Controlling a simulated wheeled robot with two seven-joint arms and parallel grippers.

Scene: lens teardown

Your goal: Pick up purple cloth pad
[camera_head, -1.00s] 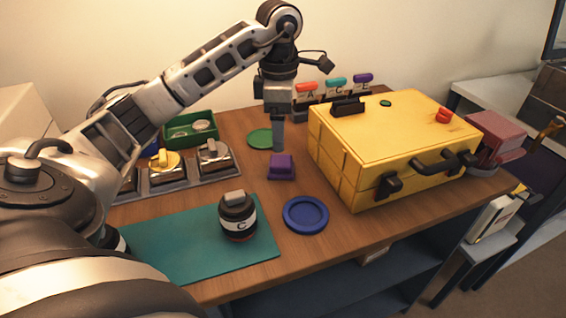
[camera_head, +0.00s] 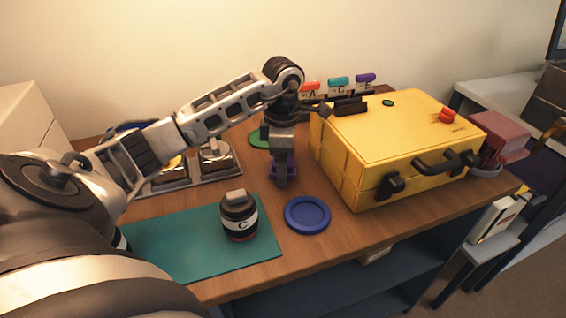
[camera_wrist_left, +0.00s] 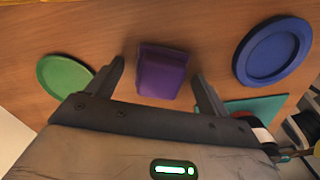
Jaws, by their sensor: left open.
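The purple cloth pad (camera_wrist_left: 162,72) lies on the wooden table. In the left wrist view it sits between the open fingers of my left gripper (camera_wrist_left: 163,85), with a gap on each side. In the head view my left gripper (camera_head: 282,180) points down over the pad (camera_head: 291,164) and hides most of it; only purple edges show beside the fingers. I cannot tell the exact height of the fingertips over the table. My right gripper is not in view.
The yellow case (camera_head: 395,140) stands close to the right of my left gripper. A green disc (camera_head: 259,138) lies behind, and a tray (camera_head: 190,176) is left.

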